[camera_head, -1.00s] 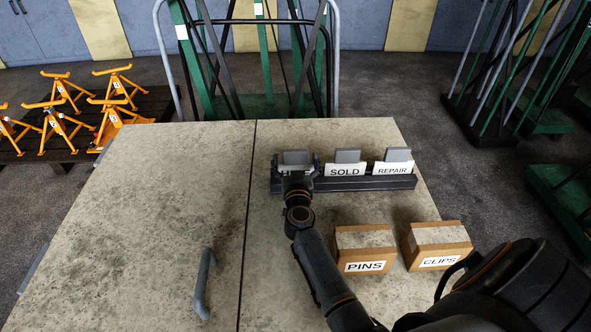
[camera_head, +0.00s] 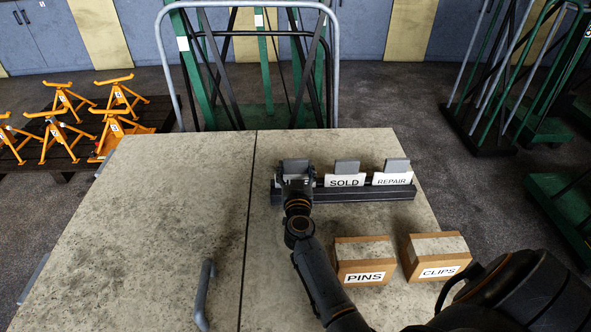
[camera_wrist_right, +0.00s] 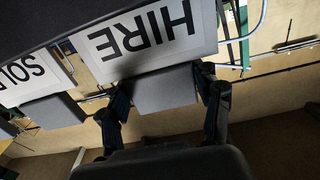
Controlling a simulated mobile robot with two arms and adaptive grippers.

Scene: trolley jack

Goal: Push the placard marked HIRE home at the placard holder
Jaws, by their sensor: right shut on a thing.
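The placard marked HIRE (camera_head: 295,165) stands at the left end of the dark placard holder (camera_head: 365,194). In the head view its grey top shows and my gripper hides most of its lettering. In the right wrist view the placard (camera_wrist_right: 155,42) appears upside down with HIRE readable. My right gripper (camera_head: 297,183) is at this placard; in the wrist view its fingers (camera_wrist_right: 165,105) lie on both sides of the grey part, shut on it. How deep the placard sits in its slot is hidden. My left gripper is not in view.
The SOLD placard (camera_head: 345,180) and REPAIR placard (camera_head: 391,178) stand to the right in the holder. The PINS box (camera_head: 364,250) and CLIPS box (camera_head: 437,245) are in front. A grey handle (camera_head: 204,295) is at left front. The left tabletop is mostly clear.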

